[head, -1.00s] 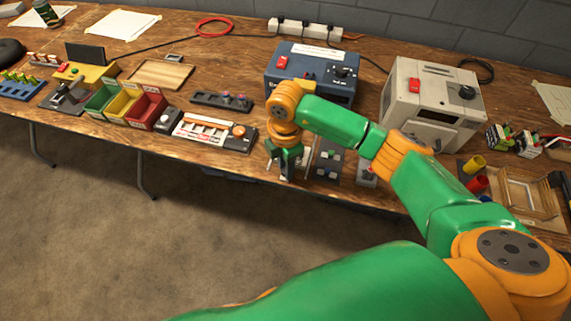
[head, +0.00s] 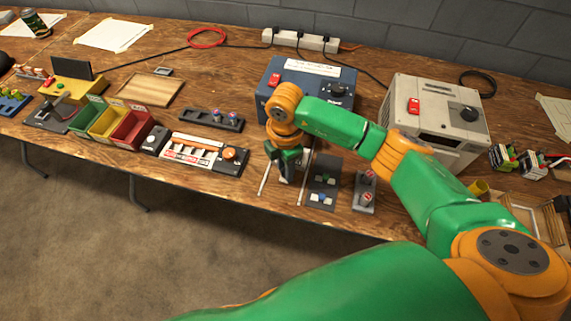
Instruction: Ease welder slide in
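The blue welder box (head: 345,103) stands at the back middle of the bench, with a red switch and a black dial on it. My orange wrist covers the box's lower left front. The slide itself is mostly hidden under my gripper, and I cannot tell whether the fingers are closed on it. My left gripper is out of view.
Right of the rails lie a dark pad with small blocks (head: 321,194) and a grey block with two red-topped knobs (head: 365,191). A grey box unit (head: 425,95) stands right, behind my arm.

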